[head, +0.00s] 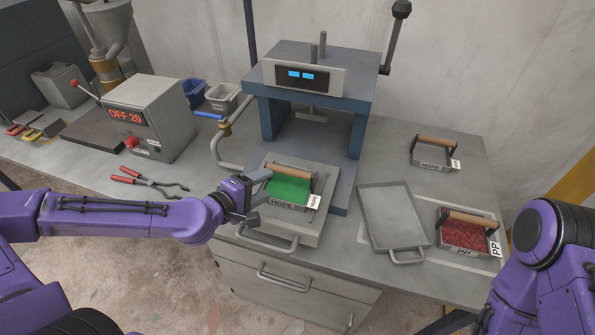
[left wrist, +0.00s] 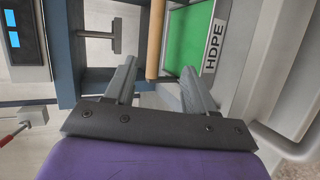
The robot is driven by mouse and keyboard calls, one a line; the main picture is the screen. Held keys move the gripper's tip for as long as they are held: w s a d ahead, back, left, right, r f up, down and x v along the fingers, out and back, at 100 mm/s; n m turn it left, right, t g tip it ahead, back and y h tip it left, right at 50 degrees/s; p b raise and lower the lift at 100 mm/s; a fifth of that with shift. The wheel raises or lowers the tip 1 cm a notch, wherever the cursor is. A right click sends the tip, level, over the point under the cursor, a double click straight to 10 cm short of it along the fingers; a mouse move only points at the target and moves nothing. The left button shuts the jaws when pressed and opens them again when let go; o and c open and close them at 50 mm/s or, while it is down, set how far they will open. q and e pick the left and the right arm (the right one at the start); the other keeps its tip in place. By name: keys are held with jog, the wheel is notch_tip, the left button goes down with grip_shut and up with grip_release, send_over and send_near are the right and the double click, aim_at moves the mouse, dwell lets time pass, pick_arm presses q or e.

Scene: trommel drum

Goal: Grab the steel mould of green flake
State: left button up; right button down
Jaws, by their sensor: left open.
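The steel mould of green flake (head: 289,190) sits on the sliding tray of the press, with an HDPE label on its front and a wooden bar handle (head: 289,171) across its top. In the left wrist view the green flake (left wrist: 188,38) and the wooden handle (left wrist: 155,38) lie just beyond the fingertips. My left gripper (head: 261,197) is at the left side of the mould, open and empty. In the left wrist view its two fingers (left wrist: 160,78) are spread, with the handle's end in line between them. My right gripper is out of view; only part of my right arm shows.
The press (head: 315,85) stands behind the mould. An empty grey tray (head: 393,216) and a PP mould of red flake (head: 463,236) lie to the right. An empty HDPE mould (head: 432,155) is further back. Red-handled pliers (head: 150,183) lie left, near the control box (head: 152,118).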

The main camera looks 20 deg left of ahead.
aim_at(287, 172)
pick_arm(q)
jog(key=shift+f+b+x, duration=0.2)
jog(key=shift+b+x, duration=0.3)
jog(key=shift+x, duration=0.5)
jog(key=x, duration=0.2)
jog(key=p+x, duration=0.1)
jog(key=x, duration=0.2)
jog(key=d+r+x, duration=0.1)
jog(key=x, duration=0.2)
jog(key=shift+w+r+p, duration=0.1)
jog(key=shift+p, duration=0.2)
jog(key=shift+a, duration=0.1)
grip_shut()
